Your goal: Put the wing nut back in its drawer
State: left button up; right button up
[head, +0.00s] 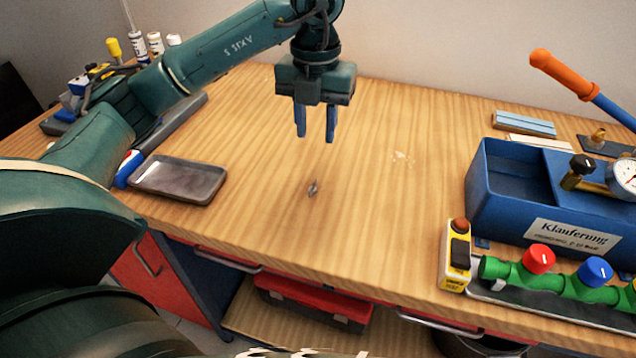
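A small grey metal piece, which looks like the wing nut (312,189), lies on the bare middle of the wooden workbench (350,230). My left gripper (315,138) hangs above the bench, pointing down, with its two blue fingers apart and nothing between them. It is above and a little behind the wing nut in the picture. Below the bench top are red drawer fronts with metal handles, one handle (228,260) near the middle and another (440,324) to the right. The drawers look shut. My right gripper is not in view.
A grey metal tray (178,196) lies at the left. A blue test pump box (482,190) with an orange-handled lever (565,76) stands at the right, behind a yellow device (456,268) and green valve manifold (510,270). A red toolbox (312,300) sits below.

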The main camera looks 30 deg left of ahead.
aim_at(315, 179)
pick_arm(q)
jog(key=f, duration=1)
jog(key=shift+s+f+p, duration=0.25)
jog(key=shift+p, duration=0.05)
jog(key=shift+c, duration=0.2)
grip_shut()
